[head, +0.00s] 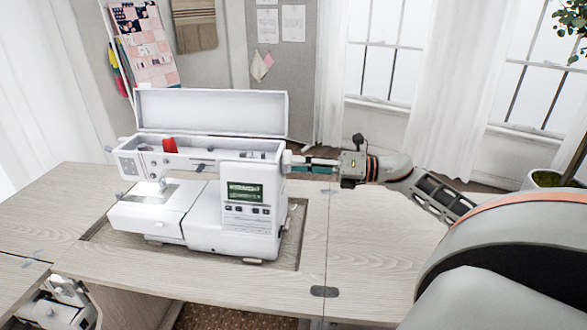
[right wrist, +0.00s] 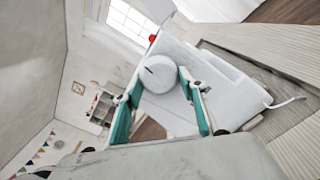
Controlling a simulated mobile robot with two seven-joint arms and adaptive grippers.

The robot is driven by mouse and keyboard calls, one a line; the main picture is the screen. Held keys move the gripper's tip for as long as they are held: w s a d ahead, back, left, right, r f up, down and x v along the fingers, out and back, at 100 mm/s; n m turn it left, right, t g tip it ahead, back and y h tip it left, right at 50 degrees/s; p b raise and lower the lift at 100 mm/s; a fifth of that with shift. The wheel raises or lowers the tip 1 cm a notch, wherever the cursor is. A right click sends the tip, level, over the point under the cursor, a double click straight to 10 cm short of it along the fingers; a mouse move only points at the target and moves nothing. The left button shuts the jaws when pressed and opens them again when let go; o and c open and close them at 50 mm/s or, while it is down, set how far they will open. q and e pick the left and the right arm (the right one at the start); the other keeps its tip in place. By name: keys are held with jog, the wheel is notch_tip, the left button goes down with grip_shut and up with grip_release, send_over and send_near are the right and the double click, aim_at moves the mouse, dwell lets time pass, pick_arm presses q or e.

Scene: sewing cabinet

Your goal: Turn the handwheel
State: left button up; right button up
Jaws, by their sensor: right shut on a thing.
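The white sewing machine (head: 210,195) stands on the wooden cabinet top with its lid raised and its green display lit. Its handwheel (right wrist: 158,74) is a round white knob with a dark slot mark, at the machine's end in the right wrist view. In the head view it sits at the machine's right side (head: 287,158). My right gripper (right wrist: 163,88) reaches in from the right, its teal-padded fingers on either side of the handwheel and closed on it. In the head view the right gripper (head: 298,161) meets the machine's right end. My left gripper is not in view.
The wooden cabinet top (head: 375,250) is bare right of the machine, below my right arm. A seam and hinges cross it. A second machine (head: 55,305) shows at lower left. A potted plant (head: 545,179) stands at the right.

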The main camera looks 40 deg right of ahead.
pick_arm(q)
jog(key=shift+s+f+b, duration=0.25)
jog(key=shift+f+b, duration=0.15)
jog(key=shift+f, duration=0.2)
pick_arm(e)
jog(key=shift+f+n, duration=0.15)
jog(key=shift+n, duration=0.75)
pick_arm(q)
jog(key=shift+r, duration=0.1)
pick_arm(e)
jog(key=o, duration=1.1)
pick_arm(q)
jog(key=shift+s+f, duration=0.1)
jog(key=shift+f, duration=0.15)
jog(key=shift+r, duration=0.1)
pick_arm(e)
jog(key=v, duration=1.2)
